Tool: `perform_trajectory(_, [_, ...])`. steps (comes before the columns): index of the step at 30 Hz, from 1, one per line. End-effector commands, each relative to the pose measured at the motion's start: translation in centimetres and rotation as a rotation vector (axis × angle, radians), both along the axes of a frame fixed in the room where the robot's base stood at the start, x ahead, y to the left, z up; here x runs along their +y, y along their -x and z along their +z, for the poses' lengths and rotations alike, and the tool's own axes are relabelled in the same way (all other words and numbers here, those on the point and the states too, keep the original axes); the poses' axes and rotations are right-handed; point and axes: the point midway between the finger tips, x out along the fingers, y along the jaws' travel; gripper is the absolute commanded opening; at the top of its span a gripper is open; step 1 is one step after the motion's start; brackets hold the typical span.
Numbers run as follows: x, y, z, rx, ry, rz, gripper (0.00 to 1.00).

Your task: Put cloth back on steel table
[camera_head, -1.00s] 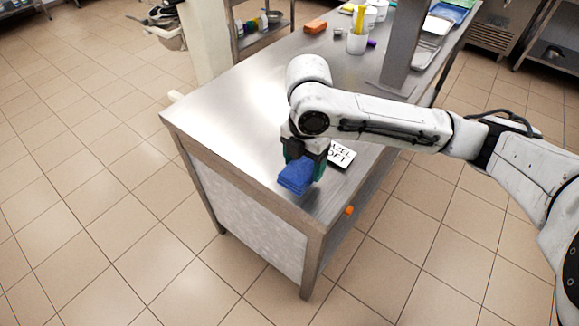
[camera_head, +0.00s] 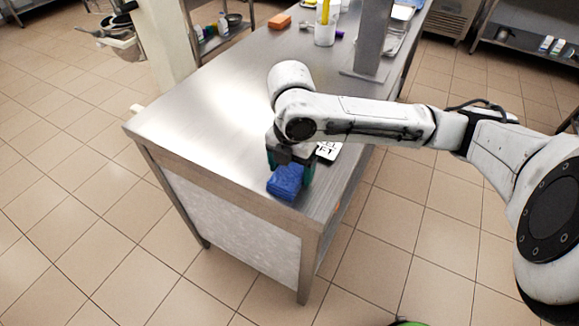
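The blue cloth (camera_head: 286,183) is a folded bundle at the near end of the steel table (camera_head: 205,110). My gripper (camera_head: 289,173) points down over that end, with its dark teal fingers on either side of the cloth. It appears shut on the cloth. The cloth is low over the tabletop, close to the front edge; I cannot tell whether its underside touches the steel. My gripper's body hides part of the cloth's far side.
A white label card (camera_head: 328,151) with black print lies just right of my gripper, partly hidden. The tabletop left of my gripper is bare.

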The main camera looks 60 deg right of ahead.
Motion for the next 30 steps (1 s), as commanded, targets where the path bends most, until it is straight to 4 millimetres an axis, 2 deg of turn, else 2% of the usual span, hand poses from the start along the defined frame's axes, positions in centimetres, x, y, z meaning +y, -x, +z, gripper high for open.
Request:
perform_trajectory(1, [0.0,0.0,0.0,-0.001,0.000,0.000,0.86])
perform_trajectory(5, [0.0,0.0,0.1,-0.002,0.000,0.000,0.97])
perform_trajectory(14, [0.0,-0.1,0.5,-0.003,0.001,0.000,0.97])
perform_trajectory(20, [0.0,-0.1,3.3,-0.005,0.003,0.002,0.97])
perform_trajectory(30, [0.0,-0.1,9.9,-0.004,0.002,0.002,0.97])
